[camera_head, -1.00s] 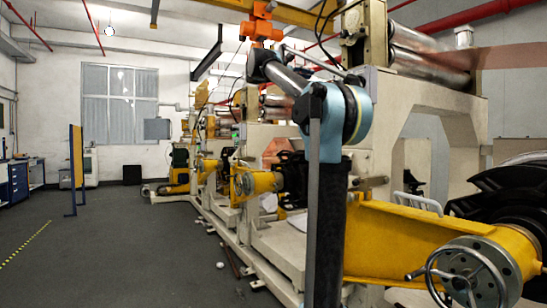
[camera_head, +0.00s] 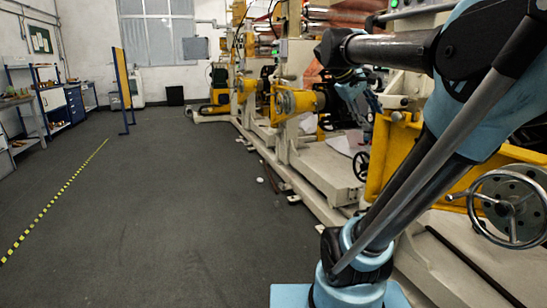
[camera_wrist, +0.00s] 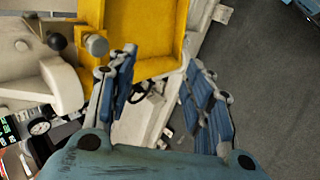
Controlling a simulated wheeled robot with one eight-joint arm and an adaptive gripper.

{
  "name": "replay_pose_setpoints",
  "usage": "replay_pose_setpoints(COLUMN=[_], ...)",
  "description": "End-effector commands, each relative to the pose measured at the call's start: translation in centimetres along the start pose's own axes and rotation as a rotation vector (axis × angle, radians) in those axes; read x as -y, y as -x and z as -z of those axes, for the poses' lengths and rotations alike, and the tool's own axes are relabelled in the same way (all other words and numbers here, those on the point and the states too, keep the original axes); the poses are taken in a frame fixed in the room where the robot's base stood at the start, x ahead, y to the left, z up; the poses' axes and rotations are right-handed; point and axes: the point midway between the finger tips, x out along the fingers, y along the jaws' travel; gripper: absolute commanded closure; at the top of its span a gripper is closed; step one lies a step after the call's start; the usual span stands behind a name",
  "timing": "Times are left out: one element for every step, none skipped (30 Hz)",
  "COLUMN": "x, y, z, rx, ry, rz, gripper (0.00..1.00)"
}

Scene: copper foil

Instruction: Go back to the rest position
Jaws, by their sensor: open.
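My gripper (camera_wrist: 160,75) is open in the wrist view. Its two blue-padded fingers stand apart with nothing between them. Behind the fingers are a yellow machine arm (camera_wrist: 146,35), pale machine parts and grey floor. In the head view my arm rises from its base at the bottom and bends at the upper right. Its forearm runs left, and the blue wrist end hangs down in front of the machine line. The gripper's fingers are small and hard to make out there.
The machine line (camera_head: 330,165) with yellow arms runs along the right. A handwheel (camera_head: 507,208) is close at the right edge. Open grey floor (camera_head: 150,220) lies left, with a yellow-black strip (camera_head: 55,200). Workbenches (camera_head: 20,125) and a yellow panel (camera_head: 122,78) stand farther back.

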Motion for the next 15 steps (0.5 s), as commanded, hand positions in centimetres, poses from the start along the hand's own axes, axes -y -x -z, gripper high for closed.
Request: replay_pose_setpoints(x=[2.6,4.2,6.4,8.0,9.6,11.7,13.4,15.0,17.3,19.0,20.6,22.7,24.2,25.6,27.4], y=[-1.5,-2.2,-3.3,-4.0,-4.8,-5.7,-6.4,-7.1,-7.9,-8.6,-9.2,-9.9,-10.5,-10.9,-11.5], z=[-1.2,-1.7,-2.4,-3.0,-3.5,-4.2,-4.8,-5.3,-6.0,-6.5,-6.9,-7.5,-8.0,-8.4,-8.8], rx=[-0.008,-0.014,-0.021,-0.026,-0.031,-0.037,-0.041,-0.045,-0.051,-0.054,-0.058,-0.061,-0.064,-0.066,-0.069], ry=[-0.031,-0.051,-0.076,-0.097,-0.117,-0.143,-0.164,-0.184,-0.212,-0.233,-0.252,-0.279,-0.299,-0.316,-0.339], rz=[0.046,0.077,0.118,0.149,0.18,0.22,0.251,0.282,0.325,0.356,0.387,0.426,0.455,0.483,0.517], gripper=[0.53,0.53,0.53,0.53,0.53,0.53,0.53,0.53,0.53,0.53,0.53,0.53,0.53,0.53,0.53])
